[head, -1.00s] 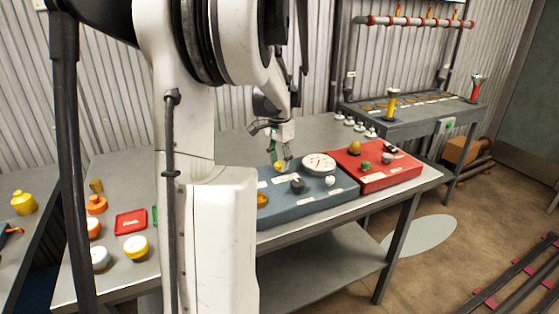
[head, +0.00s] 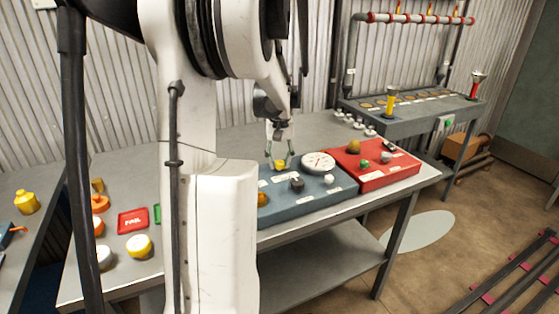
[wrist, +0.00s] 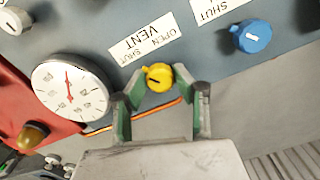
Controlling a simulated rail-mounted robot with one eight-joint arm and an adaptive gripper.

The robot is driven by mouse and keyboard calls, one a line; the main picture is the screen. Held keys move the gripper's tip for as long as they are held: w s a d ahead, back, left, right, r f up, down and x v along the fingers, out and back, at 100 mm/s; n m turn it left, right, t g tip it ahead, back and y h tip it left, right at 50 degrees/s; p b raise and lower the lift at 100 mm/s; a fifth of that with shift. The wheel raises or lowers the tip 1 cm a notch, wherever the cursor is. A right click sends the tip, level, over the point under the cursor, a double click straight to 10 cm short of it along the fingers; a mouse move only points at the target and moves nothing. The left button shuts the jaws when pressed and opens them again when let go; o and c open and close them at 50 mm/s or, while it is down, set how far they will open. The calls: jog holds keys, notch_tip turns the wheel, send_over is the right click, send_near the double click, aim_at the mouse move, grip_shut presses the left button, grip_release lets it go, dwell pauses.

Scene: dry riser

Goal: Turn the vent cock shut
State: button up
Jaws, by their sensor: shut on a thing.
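The vent cock is a small yellow knob (wrist: 157,79) with a dark pointer line, on the blue-grey panel (head: 318,198). The VENT label (wrist: 146,41) next to it carries the words OPEN and SHUT; in the wrist view the lettering is upside down. My gripper (wrist: 159,73) is shut on the yellow knob, one green-padded finger on each side. In the head view my gripper (head: 279,158) reaches down to the knob (head: 280,164) from above. The pointer line lies roughly sideways in the wrist view; I cannot tell exactly which word it marks.
A white dial gauge (wrist: 70,91) with a red needle sits beside the knob. A blue knob (wrist: 252,36) is on the other side. A red panel (head: 375,174) with several knobs adjoins. An orange line (wrist: 135,115) runs behind my fingers. A red FAIL tray (head: 132,220) lies left.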

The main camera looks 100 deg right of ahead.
aim_at(280, 162)
jog(key=shift+n, duration=0.8)
jog(key=o, duration=1.1)
jog(key=shift+o, duration=0.2)
notch_tip(280, 162, up, 12)
